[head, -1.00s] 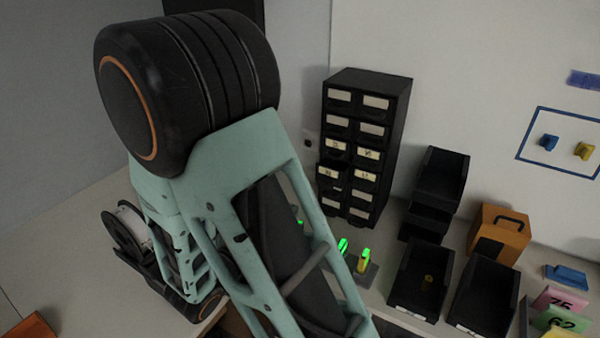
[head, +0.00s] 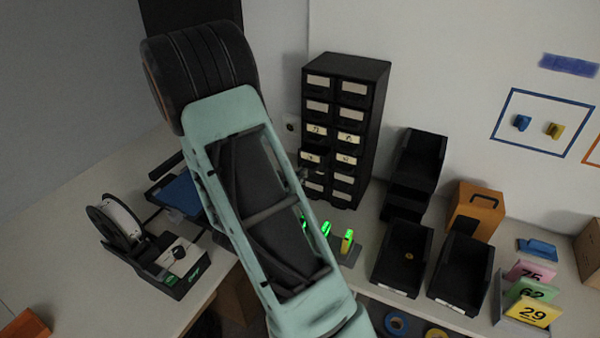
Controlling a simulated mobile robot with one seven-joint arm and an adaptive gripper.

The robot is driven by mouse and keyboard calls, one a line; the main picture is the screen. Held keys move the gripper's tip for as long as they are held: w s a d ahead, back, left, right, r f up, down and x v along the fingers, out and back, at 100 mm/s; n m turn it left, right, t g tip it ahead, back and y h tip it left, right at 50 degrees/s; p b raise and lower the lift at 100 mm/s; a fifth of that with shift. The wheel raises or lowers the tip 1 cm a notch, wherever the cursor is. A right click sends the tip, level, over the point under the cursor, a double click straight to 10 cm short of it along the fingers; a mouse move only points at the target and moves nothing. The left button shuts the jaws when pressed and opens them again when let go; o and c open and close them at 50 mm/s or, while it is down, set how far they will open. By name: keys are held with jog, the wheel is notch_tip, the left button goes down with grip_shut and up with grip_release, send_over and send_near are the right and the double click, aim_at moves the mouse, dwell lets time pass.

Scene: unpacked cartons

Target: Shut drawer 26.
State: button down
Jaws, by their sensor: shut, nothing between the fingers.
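The black drawer cabinet (head: 372,120) stands against the back wall, with two columns of small labelled drawers. One drawer in the left column (head: 313,157), below the middle, sits proud of its neighbours and looks partly pulled out. Its label is too small to read, so I cannot confirm that it is drawer 26. The other drawers look flush. My arm fills the middle of the head view, just left of the cabinet. My gripper is hidden behind the arm, so its distance from the drawer cannot be seen.
Green-lit items (head: 326,230) stand in front of the cabinet. Black open bins (head: 403,257) and an orange box (head: 474,211) are to the right, with numbered cards (head: 533,312) beyond. A spool device (head: 165,262) stands on the left bench. Bare bench lies further left.

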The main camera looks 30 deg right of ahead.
aim_at(310, 162)
jog(key=shift+w+d, duration=0.15)
jog(key=x, duration=0.1)
jog(key=b+x, duration=0.1)
jog(key=x, duration=0.2)
jog(key=shift+d+r, duration=0.2)
jog(key=shift+r, duration=0.25)
jog(key=shift+w, duration=0.1)
